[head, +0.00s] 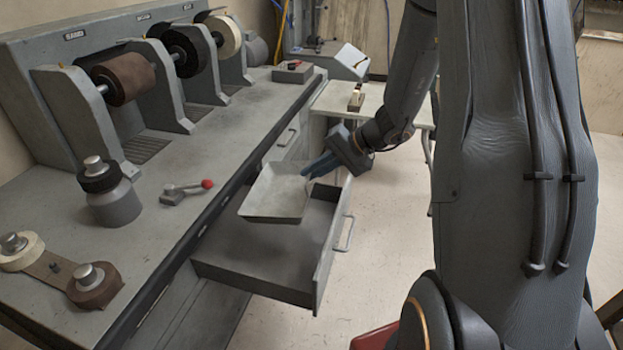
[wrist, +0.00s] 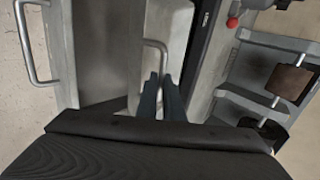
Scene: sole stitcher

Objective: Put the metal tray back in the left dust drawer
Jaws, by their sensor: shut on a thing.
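The metal tray (head: 272,197), shallow and grey, hangs over the open dust drawer (head: 262,275), the nearer one in the head view. My gripper (head: 308,173) is shut on the tray's right-hand rim. The tray looks roughly level, and I cannot tell how far it is above the drawer's bottom. The drawer is pulled out from the bench, with a bar handle (head: 345,233) on its front. In the wrist view, my gripper's fingers (wrist: 161,92) are close together; the tray is hard to make out there.
The grey bench (head: 165,235) borders the drawer on the left and carries sanding rollers (head: 123,78) and a red-knobbed lever (head: 187,191). A closed drawer's handle (head: 287,139) shows farther along. The floor (head: 375,260) right of the open drawer is clear.

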